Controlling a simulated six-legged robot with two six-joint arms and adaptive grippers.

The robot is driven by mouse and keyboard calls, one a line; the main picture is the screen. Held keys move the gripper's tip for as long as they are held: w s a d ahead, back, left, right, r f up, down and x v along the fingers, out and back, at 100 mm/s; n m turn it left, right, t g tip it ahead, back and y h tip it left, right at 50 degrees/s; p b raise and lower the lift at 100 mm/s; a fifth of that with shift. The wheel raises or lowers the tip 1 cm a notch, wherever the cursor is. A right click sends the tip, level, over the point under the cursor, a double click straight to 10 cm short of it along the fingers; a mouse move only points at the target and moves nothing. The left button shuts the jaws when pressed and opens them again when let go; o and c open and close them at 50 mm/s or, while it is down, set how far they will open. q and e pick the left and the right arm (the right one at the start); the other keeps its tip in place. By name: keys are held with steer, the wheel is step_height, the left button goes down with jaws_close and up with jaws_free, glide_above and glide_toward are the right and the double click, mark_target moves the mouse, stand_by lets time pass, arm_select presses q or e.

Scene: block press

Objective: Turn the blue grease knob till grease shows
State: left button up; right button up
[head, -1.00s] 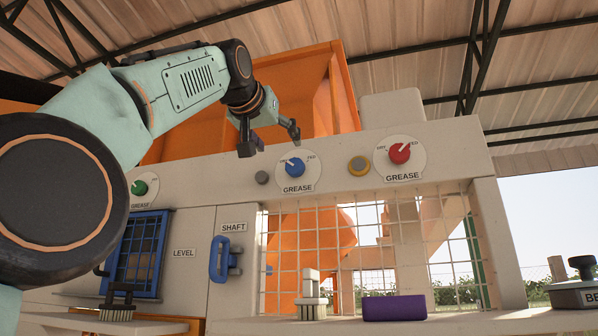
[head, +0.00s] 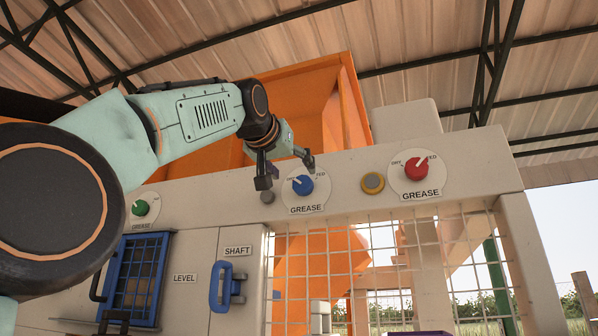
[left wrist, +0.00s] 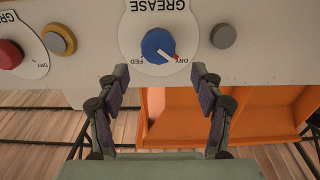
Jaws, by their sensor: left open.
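The blue grease knob (head: 303,185) sits on a round white dial marked GREASE (head: 306,209) on the pale front beam. It also shows upside down in the left wrist view (left wrist: 157,44). Its pointer is at the DRY side of the dial, away from FED. My left gripper (head: 287,171) is open and empty, just above and left of the knob in the head view. In the left wrist view its two fingers (left wrist: 160,72) stand apart on either side below the knob, not seen touching it.
A red grease knob (head: 416,168) and a yellow-ringed button (head: 373,183) lie to the right. A grey button (head: 267,197) is close left of the blue knob, near a finger. A green knob (head: 140,208) is farther left. A wire grid (head: 390,260) hangs below the beam.

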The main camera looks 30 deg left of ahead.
mark_target(301, 181)
arm_select(q)
steer(key=shift+w+a+r+p, duration=0.2)
steer(key=shift+w+p, duration=0.15)
steer(key=shift+w, duration=0.15)
steer(key=x, duration=0.1)
steer(key=p+x, duration=0.2)
steer(key=x, duration=0.1)
steer(key=shift+w+d+f, duration=0.1)
steer(key=shift+d+f, duration=0.15)
steer(key=shift+f, duration=0.15)
steer(key=shift+w, duration=0.4)
steer(key=shift+p, duration=0.3)
steer(key=shift+s+a+r, duration=0.1)
steer(key=shift+s+r, duration=0.05)
steer(key=shift+s, duration=0.45)
steer(key=shift+w, duration=0.35)
steer(key=shift+c, duration=0.3)
steer(key=shift+w+f, duration=0.3)
steer(key=shift+w, duration=0.2)
steer(key=c, duration=0.3)
steer(key=shift+s+a+r, duration=0.1)
steer(key=shift+s, duration=0.15)
steer(key=c, duration=0.5)
steer(key=shift+r, duration=0.1)
steer(key=shift+c, duration=1.4)
